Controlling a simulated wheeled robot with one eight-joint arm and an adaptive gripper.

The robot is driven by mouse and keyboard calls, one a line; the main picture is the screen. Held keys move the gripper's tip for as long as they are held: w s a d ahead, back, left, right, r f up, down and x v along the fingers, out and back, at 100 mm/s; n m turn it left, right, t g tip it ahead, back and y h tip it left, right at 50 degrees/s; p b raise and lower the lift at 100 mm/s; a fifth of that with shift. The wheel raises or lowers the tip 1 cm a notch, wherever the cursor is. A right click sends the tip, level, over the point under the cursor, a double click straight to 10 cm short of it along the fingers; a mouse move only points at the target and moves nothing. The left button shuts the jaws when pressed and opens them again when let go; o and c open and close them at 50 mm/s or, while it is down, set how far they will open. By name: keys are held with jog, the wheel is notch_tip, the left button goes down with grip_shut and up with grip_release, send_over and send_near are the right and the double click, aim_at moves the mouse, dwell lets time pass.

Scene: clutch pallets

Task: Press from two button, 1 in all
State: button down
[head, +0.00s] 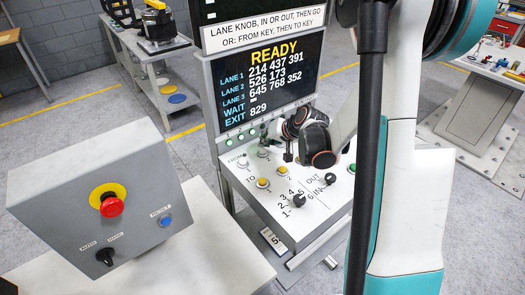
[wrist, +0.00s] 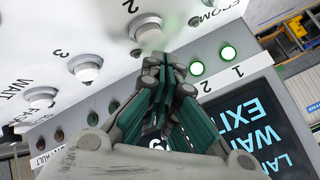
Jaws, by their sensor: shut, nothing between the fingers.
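The sloped control panel (head: 235,180) carries buttons with labels. In the wrist view, the white round button marked 2 (wrist: 145,25) is at the top, just beyond my fingertips. A white button marked 3 (wrist: 86,66) and another by WAIT (wrist: 40,97) are to its left. My gripper (wrist: 165,62) is shut and empty, its tips close to button 2; I cannot tell whether they touch it. In the head view my gripper (head: 289,155) is over the panel's back part and hides some of the button row.
The screen (head: 268,80) above the panel reads READY with lane numbers. Two green lamps (wrist: 228,52) are lit. Yellow buttons (head: 263,183) and black knobs (head: 299,200) stand on the panel. A grey box with a red stop button (head: 111,205) is at left.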

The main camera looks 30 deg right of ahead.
aim_at(264, 150)
jog(key=shift+f, duration=0.2)
dwell(0.5)
jog(key=shift+f+b, duration=0.25)
jog(key=shift+b, duration=0.3)
jog(key=shift+f+b, duration=0.45)
dwell(0.5)
jog(key=shift+r, duration=0.15)
jog(key=shift+r+p, duration=0.5)
jog(key=shift+r, duration=0.3)
jog(key=shift+r+p, duration=1.6)
jog(key=shift+r, duration=0.9)
jog(key=shift+a, duration=0.1)
